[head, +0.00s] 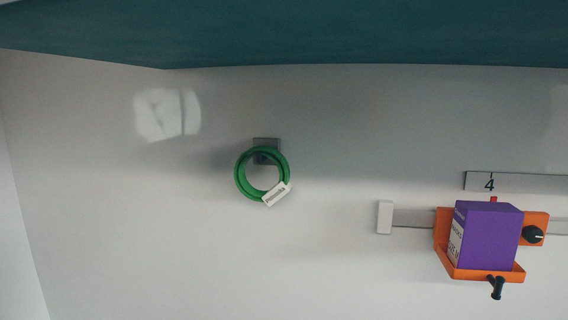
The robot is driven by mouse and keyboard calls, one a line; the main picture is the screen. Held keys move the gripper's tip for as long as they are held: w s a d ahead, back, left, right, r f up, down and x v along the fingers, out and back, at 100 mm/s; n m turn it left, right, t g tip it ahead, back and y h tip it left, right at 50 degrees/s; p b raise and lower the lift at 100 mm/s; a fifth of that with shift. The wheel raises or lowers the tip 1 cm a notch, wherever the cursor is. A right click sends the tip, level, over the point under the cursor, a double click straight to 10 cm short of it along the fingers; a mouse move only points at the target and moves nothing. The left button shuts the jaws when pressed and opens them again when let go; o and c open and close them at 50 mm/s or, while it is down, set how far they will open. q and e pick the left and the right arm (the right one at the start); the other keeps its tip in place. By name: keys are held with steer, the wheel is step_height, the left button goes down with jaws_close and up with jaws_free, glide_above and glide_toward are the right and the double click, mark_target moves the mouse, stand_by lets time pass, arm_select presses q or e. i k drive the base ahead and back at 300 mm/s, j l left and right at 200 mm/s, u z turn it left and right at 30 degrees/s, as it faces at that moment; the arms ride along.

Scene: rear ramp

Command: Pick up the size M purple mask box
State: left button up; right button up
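A purple box (488,238) with a pale printed label on its left side sits upright in an orange holder (486,275) at the right of the head view. The label's lettering is too small and slanted to read for certain, so I cannot tell the size mark. The holder covers the box's bottom edge. Neither of my grippers is in view.
The orange holder sits on a grey wall rail (412,217) with a pale end block (385,217). A black knob (533,234) and a black handle (497,287) stick out from it. A strip marked 4 (489,183) is above. A green ring (240,174) hangs left.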

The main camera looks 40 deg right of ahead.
mark_target(485, 235)
steer(key=z, duration=2.25)
